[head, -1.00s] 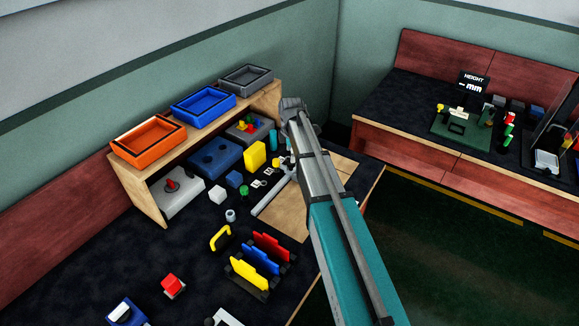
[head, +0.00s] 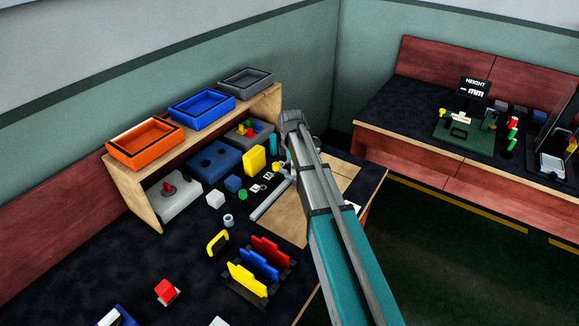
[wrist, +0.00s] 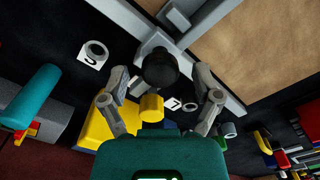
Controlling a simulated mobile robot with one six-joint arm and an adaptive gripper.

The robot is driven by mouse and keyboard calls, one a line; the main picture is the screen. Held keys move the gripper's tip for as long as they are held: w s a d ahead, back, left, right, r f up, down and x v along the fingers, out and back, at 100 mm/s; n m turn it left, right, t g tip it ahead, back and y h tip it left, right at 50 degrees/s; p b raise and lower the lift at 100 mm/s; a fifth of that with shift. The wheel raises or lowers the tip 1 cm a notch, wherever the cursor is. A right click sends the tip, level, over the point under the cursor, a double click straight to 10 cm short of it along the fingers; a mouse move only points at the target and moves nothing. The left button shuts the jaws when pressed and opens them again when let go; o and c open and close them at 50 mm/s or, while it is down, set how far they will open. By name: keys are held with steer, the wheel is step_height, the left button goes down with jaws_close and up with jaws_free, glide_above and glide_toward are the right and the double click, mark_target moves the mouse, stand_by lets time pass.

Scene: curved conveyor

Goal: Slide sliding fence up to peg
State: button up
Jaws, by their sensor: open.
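The grey rail of the sliding fence (wrist: 128,18) runs diagonally along the tan board in the wrist view; part of it shows in the head view (head: 270,199). A dark round knob (wrist: 160,68) stands beside the rail on a grey bracket. My gripper (wrist: 160,82) is open, with its fingers on either side of the knob and apart from it. I cannot tell which part is the peg.
A yellow cylinder (wrist: 151,107), a card with a ring (wrist: 94,54) and a teal cylinder (wrist: 36,96) are close by in the wrist view. A yellow block (head: 254,160) and blue block (head: 214,160) stand left of my arm. The tan board (head: 285,220) is mostly bare.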

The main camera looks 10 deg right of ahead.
jaws_close()
steer(key=shift+s+a, duration=0.1)
steer(key=shift+s, duration=0.1)
jaws_free()
steer(key=shift+r, duration=0.1)
stand_by(0.6)
